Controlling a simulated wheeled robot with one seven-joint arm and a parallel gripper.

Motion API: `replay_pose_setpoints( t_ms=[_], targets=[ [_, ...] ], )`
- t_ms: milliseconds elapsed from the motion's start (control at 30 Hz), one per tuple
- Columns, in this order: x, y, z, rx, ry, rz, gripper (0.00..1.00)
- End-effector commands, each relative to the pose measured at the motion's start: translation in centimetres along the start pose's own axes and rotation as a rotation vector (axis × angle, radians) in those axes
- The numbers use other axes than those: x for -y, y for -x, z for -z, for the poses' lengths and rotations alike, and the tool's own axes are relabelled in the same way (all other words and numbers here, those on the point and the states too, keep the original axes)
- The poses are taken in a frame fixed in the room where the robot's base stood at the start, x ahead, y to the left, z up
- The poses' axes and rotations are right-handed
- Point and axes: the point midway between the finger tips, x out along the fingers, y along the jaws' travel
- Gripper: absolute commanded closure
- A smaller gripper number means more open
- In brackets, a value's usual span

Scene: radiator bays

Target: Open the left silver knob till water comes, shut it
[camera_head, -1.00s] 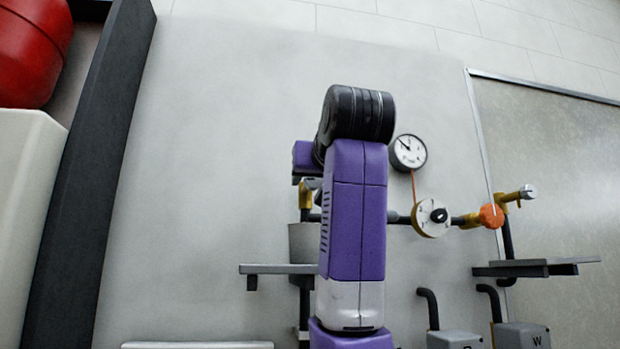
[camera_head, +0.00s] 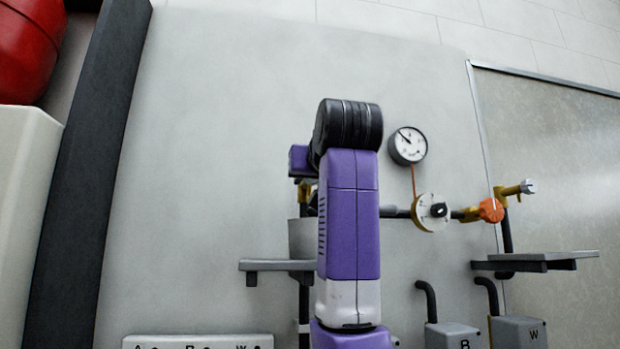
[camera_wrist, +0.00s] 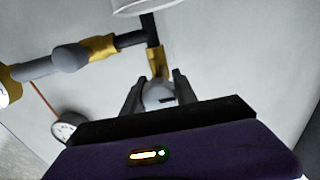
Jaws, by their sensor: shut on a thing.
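The left silver knob (camera_wrist: 159,96) shows in the wrist view at the end of a yellow fitting, with a dark slot on its face. My gripper (camera_wrist: 160,92) has a finger on each side of the knob and is shut on it. In the head view my purple arm hides the gripper and this knob. A grey bucket (camera_head: 301,238) stands partly behind my arm, and its pale rim (camera_wrist: 140,6) shows at the top of the wrist view. I see no water in either view.
To the right are a round gauge (camera_head: 407,146), a yellow-rimmed dial (camera_head: 431,212), an orange knob (camera_head: 491,210) and another silver knob (camera_head: 527,186). A left shelf (camera_head: 262,265) and an empty right shelf (camera_head: 535,262) jut out. Grey boxes (camera_head: 520,331) sit below.

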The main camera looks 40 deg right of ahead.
Motion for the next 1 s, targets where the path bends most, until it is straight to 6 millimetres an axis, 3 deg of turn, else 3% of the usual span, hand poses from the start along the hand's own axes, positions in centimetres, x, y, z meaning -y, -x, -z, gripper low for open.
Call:
replay_pose_setpoints(
  t_ms=[367, 1000],
  targets=[
    [0.05, 0.06, 0.01, 0.0, -0.113, 0.002, 1.0],
    [-0.17, 0.1, -0.01, 0.0, -0.692, 0.003, 1.0]
  ],
)
